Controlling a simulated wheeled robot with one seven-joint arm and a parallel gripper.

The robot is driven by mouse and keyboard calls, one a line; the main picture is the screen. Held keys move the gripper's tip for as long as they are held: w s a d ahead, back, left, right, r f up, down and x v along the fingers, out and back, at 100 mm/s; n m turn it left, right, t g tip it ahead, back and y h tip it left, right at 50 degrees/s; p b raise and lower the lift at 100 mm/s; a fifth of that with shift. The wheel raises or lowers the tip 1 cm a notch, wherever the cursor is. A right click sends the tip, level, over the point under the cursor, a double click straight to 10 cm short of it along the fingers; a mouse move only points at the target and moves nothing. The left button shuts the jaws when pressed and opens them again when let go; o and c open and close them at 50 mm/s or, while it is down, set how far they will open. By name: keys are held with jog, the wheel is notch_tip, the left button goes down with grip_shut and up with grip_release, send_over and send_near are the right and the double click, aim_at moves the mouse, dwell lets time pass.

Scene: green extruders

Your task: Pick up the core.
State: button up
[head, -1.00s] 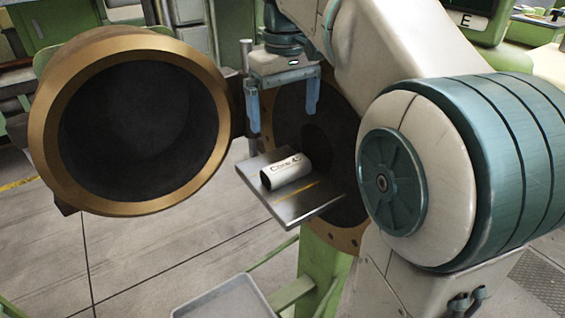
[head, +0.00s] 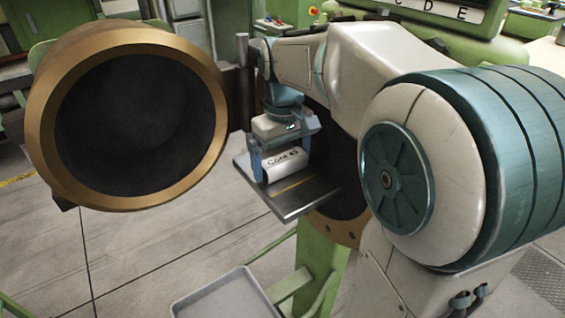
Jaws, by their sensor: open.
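The core (head: 286,165) is a white cylinder with dark "Core" lettering. It lies on its side on a flat grey metal plate (head: 291,205) that juts out from the round opening of the green machine. My gripper (head: 283,163) is open and low over the core, with one blue finger at the left of it and the other at its right.
A large bronze-rimmed round door (head: 40,125) with a dark hollow stands open at the left of the plate. A grey tray (head: 226,300) sits below at the front. A green machine leg (head: 325,258) stands under the plate.

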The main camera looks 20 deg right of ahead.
jog(key=shift+f, duration=0.1)
jog(key=shift+c, duration=0.3)
jog(key=c, duration=0.9)
jog(key=shift+r, duration=0.2)
